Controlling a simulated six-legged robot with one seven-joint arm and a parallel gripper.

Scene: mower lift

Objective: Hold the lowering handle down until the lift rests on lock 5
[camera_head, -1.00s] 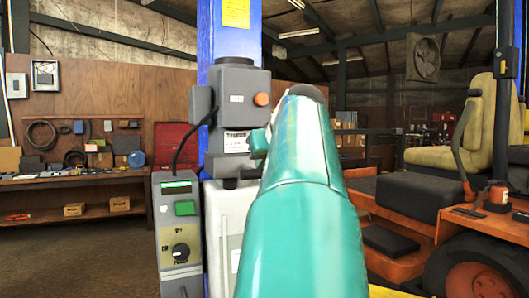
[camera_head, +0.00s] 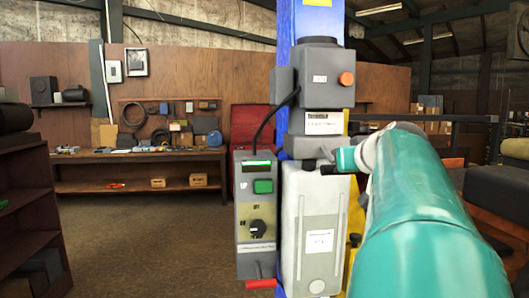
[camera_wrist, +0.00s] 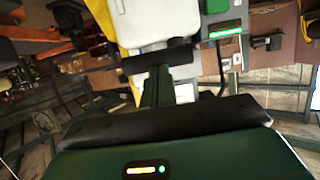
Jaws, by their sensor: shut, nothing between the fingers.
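The lift's power unit (camera_head: 318,75) is a grey box with an orange knob on a blue column. A grey control box (camera_head: 256,205) with a lit green display, a green button and a black knob hangs at its left. A red handle (camera_head: 261,284) sticks out at the bottom of that box; I cannot tell whether it is the lowering handle. My gripper (camera_head: 330,166) is shut and empty, in front of the power unit's lower part; contact is unclear. In the wrist view my gripper (camera_wrist: 158,60) points toward the white tank (camera_wrist: 145,22). Lock 5 is not identifiable.
A dark shelf (camera_head: 25,205) stands at the near left. A wooden workbench (camera_head: 140,158) with tools runs along the back wall. Open floor (camera_head: 150,245) lies between them and the control box. My arm hides much of the right side.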

